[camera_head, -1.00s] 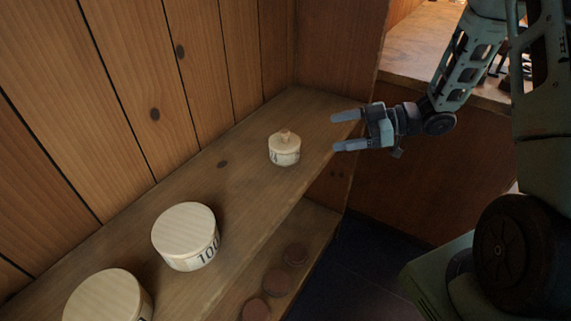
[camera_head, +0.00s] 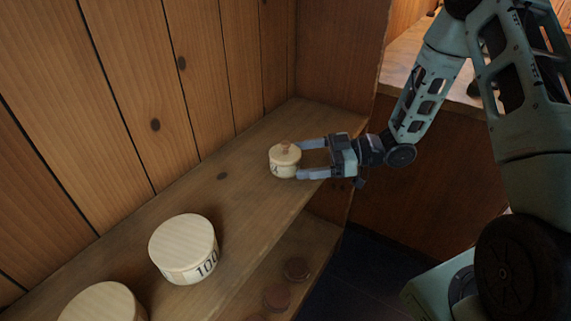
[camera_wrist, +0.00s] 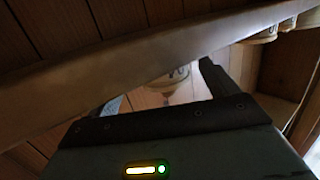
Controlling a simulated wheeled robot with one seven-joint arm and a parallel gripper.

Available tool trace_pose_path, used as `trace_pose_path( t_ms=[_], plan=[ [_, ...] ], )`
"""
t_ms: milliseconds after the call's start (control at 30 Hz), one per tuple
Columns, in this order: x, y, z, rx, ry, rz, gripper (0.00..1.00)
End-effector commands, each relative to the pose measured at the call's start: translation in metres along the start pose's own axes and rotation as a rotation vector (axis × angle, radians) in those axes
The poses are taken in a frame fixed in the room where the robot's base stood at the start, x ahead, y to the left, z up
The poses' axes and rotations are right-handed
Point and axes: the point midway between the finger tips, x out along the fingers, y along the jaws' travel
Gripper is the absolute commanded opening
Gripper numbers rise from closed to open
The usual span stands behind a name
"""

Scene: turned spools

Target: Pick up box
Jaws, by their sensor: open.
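A small round wooden box (camera_head: 284,163) with a knobbed lid stands upright on the upper shelf (camera_head: 232,195). My gripper (camera_head: 299,160) is open, and its two fingertips reach the right side of the box, one toward its far side and one toward its near side. I cannot tell whether they touch it. In the wrist view the small box (camera_wrist: 172,78) shows beyond the shelf edge, between the two fingers, with dark printing on its side and part of it hidden.
Two larger round boxes stand nearer on the same shelf: one marked 100 (camera_head: 184,248), and another (camera_head: 102,303) cut by the lower picture edge. A plank wall (camera_head: 150,90) rises behind.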

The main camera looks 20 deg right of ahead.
Motion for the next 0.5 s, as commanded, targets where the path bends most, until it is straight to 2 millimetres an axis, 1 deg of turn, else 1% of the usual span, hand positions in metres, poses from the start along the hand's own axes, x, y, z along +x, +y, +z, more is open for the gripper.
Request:
trace_pose_path(
  t_ms=[67,300,400,500],
  plan=[
    [0.007,-0.001,-0.001,0.000,0.001,-0.002,0.86],
    [0.041,-0.004,-0.004,-0.001,0.000,-0.004,0.86],
    [0.050,-0.003,-0.004,-0.001,0.000,-0.002,0.86],
    [0.052,-0.003,-0.004,-0.001,0.000,0.000,0.86]
  ],
)
